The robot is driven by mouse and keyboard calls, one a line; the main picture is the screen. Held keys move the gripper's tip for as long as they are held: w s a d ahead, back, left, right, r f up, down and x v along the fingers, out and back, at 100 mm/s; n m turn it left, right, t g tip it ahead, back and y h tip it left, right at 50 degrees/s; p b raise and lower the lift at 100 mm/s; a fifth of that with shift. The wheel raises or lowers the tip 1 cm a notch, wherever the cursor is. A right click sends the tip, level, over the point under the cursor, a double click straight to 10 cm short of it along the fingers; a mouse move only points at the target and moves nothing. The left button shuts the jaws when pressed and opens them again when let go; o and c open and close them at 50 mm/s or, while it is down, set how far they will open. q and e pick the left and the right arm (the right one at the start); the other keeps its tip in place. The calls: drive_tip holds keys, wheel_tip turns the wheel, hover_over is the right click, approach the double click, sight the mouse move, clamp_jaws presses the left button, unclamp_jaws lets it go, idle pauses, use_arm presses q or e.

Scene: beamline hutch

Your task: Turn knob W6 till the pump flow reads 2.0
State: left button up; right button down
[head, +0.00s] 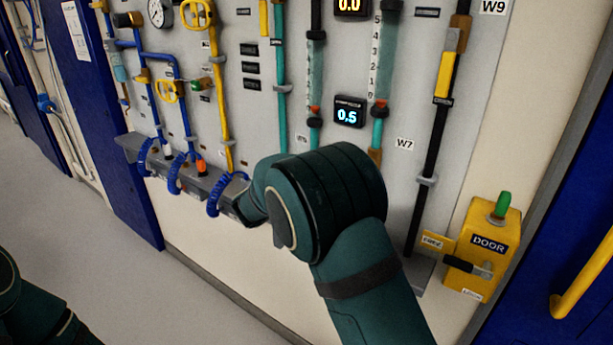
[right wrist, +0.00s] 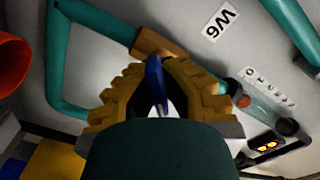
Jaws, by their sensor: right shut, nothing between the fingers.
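The W6 label (right wrist: 221,20) shows in the right wrist view on the grey panel, beside a teal pipe. A small blue handle (right wrist: 156,85), apparently the knob, shows between the fingers of my right gripper (right wrist: 155,68) in this view. The gripper is shut with nothing clamped; I cannot tell whether it touches the handle. In the head view, my right arm hides the gripper and the knob. An upper display (head: 350,6) reads 0.0 in orange, and a lower one (head: 348,112) reads 0.5 in blue. My left gripper is out of view.
Tube gauges (head: 382,55) and the W7 label (head: 405,144) are close to my right arm. A yellow DOOR box (head: 484,250) with a green knob is at right. Blue coiled hoses (head: 178,172) hang at left. The floor at left is clear.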

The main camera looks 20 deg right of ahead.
drive_tip(key=shift+f+m+b, duration=0.15)
drive_tip(key=shift+m+b, duration=0.15)
drive_tip(key=shift+m, duration=0.8)
drive_tip(key=c, duration=1.1)
unclamp_jaws()
drive_tip(key=shift+o, duration=0.2)
drive_tip(key=v, duration=1.2)
drive_tip(key=shift+s, duration=0.1)
